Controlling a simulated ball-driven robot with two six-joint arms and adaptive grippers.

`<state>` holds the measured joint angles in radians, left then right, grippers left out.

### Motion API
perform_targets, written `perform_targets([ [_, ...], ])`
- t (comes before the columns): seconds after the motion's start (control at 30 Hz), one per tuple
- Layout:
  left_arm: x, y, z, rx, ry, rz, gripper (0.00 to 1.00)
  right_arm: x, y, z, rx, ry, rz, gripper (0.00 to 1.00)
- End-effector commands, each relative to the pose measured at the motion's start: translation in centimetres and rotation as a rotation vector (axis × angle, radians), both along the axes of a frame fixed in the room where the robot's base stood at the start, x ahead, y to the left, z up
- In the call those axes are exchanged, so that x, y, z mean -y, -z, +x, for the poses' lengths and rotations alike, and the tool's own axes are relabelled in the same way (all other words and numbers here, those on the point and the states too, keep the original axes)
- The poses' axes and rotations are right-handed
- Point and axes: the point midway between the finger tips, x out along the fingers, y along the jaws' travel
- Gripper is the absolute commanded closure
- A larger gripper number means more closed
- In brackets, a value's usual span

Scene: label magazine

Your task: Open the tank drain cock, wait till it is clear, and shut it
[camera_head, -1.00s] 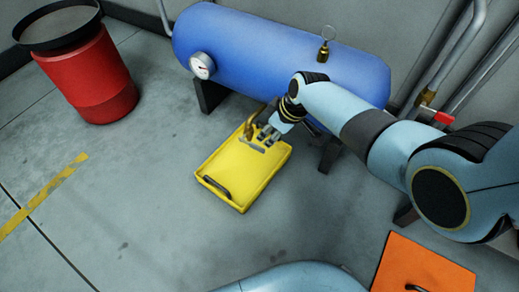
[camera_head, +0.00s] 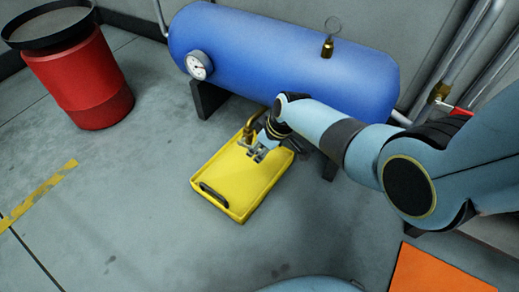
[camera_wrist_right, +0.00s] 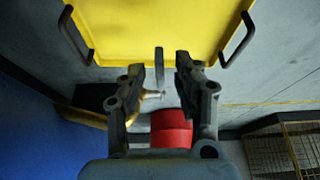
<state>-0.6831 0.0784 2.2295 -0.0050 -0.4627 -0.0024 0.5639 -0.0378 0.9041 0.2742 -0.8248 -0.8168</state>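The blue tank (camera_head: 290,60) lies on dark feet with a brass drain pipe (camera_head: 249,128) coming from under it. The pipe's end is above the yellow tray (camera_head: 222,195) on the floor. My right gripper (camera_head: 257,153) is over the tray beside the pipe. In the right wrist view, the right gripper (camera_wrist_right: 160,78) has its fingers apart. Contact cannot be told. Brass fittings (camera_wrist_right: 148,94) show behind the fingers. No flow is visible. The left gripper is out of view.
A gauge (camera_head: 199,65) and a brass valve with a ring (camera_head: 328,46) are on the tank. A red drum (camera_head: 85,85) with a dark pan stands at the far left. An orange panel (camera_head: 440,272) is at lower right.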

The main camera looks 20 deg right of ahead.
Motion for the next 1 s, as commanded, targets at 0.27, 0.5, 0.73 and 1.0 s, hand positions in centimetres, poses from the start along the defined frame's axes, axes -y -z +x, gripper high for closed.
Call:
perform_targets([
  [0.27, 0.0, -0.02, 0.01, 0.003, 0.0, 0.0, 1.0, -0.01, -0.02, 0.02, 0.0, 0.0, 0.0, 0.72],
  [0.5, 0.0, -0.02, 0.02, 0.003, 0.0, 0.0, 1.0, -0.01, 0.0, -0.01, 0.0, 0.0, 0.0, 1.0],
  [0.73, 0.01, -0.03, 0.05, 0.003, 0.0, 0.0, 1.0, 0.01, 0.02, -0.02, 0.0, 0.0, 0.0, 1.0],
  [1.0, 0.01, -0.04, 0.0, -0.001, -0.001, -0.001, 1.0, 0.27, -0.06, -0.01, -0.004, 0.0, -0.004, 1.0],
])
